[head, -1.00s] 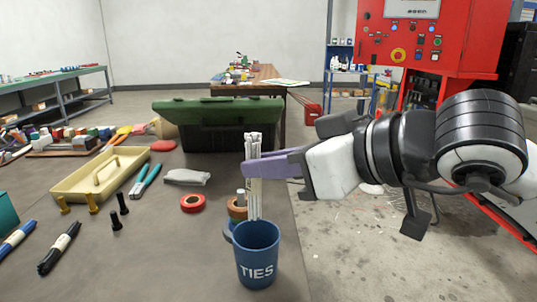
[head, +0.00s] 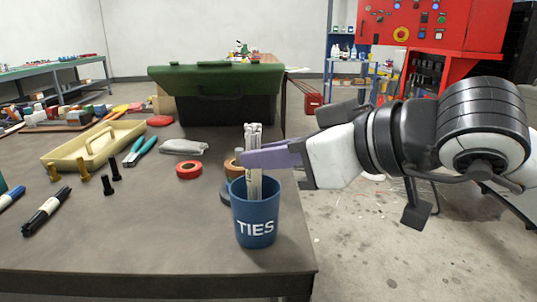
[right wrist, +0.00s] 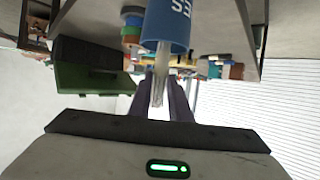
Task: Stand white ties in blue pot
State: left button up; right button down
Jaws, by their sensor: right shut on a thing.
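The blue pot (head: 256,222), lettered TIES, stands upright near the table's front right edge. A bundle of white ties (head: 253,140) stands upright, with its lower end inside the pot's mouth and its top well above the rim. My right gripper (head: 250,160) is shut on the ties just above the pot, coming in from the right. The right wrist view also shows the ties (right wrist: 159,88) between the purple fingers, running into the pot (right wrist: 167,28). The ties' lower end is hidden by the pot wall. My left gripper is not in view.
Tape rolls, red (head: 189,170) and orange-brown (head: 233,168), lie left of and behind the pot. A green-lidded toolbox (head: 218,95) stands behind.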

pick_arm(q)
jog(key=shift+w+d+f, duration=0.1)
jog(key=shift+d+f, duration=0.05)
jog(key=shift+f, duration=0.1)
pick_arm(e)
jog(key=shift+f, duration=0.25)
jog(key=c, duration=1.6)
grip_release()
jog(key=shift+o, duration=0.2)
jog(key=shift+d, duration=0.1)
jog(key=shift+s+d+r, duration=0.2)
jog(key=shift+s+d, duration=0.05)
jog(key=shift+d, duration=0.05)
pick_arm(q)
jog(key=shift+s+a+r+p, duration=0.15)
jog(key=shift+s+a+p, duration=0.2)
jog(key=shift+p, duration=0.05)
pick_arm(e)
jog(key=v, duration=0.9)
jog(key=shift+s, duration=0.15)
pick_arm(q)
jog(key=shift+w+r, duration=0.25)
